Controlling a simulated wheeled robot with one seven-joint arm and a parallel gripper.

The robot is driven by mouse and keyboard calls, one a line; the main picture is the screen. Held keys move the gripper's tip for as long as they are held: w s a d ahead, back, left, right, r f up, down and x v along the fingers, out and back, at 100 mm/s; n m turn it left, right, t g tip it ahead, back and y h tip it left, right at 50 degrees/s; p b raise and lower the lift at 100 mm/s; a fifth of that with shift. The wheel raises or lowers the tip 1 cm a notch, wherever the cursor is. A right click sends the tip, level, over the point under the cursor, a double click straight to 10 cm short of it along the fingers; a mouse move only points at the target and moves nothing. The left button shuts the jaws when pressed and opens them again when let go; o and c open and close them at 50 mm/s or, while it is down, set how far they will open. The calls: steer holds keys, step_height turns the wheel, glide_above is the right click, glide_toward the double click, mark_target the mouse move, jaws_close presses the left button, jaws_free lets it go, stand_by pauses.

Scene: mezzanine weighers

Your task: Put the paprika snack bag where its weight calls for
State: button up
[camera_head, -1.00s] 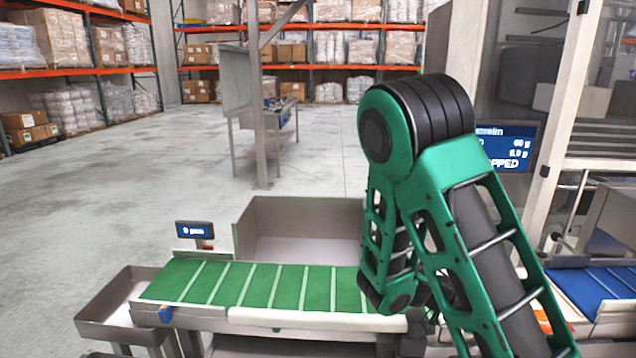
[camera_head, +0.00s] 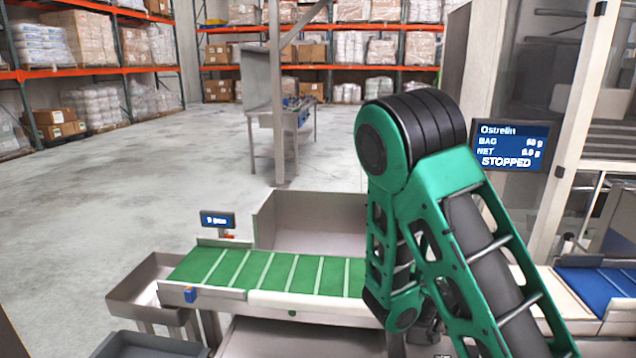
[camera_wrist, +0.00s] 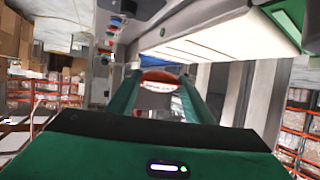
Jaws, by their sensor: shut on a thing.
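My gripper (camera_wrist: 157,92) shows in the wrist view, its green fingers closed on a red-orange and white thing, likely the paprika snack bag (camera_wrist: 158,76). Only a small part of the bag shows between the fingertips. In the head view, my arm's green links hide the gripper and the bag. A weigher belt (camera_head: 262,272), green with pale cross slats, stands left of the arm and is empty. A small display (camera_head: 217,220) stands behind it, its text too small to read surely. A larger screen (camera_head: 511,146) reads BAG, NET and STOPPED, with blurred figures.
A grey metal tray (camera_head: 128,292) is at the belt's left end, a larger one (camera_head: 310,222) behind it. A dark grey bin (camera_head: 150,346) is at the bottom left. A blue belt (camera_head: 597,283) is at the right. The floor beyond is mostly clear, with a metal stand (camera_head: 283,128).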

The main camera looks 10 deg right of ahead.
steer(key=w+a+r+n+t+y, duration=0.2)
steer(key=w+a+n+t+y, duration=0.2)
steer(key=w+a, duration=0.5)
steer(key=w+a+r+n+t+y, duration=0.2)
steer(key=w+a+n+t+y, duration=0.3)
steer(key=w+a+n, duration=0.3)
steer(key=shift+w+a+r+t, duration=0.25)
steer(key=shift+w+a+t, duration=0.45)
steer(key=shift+a, duration=0.5)
steer(key=shift+s, duration=0.1)
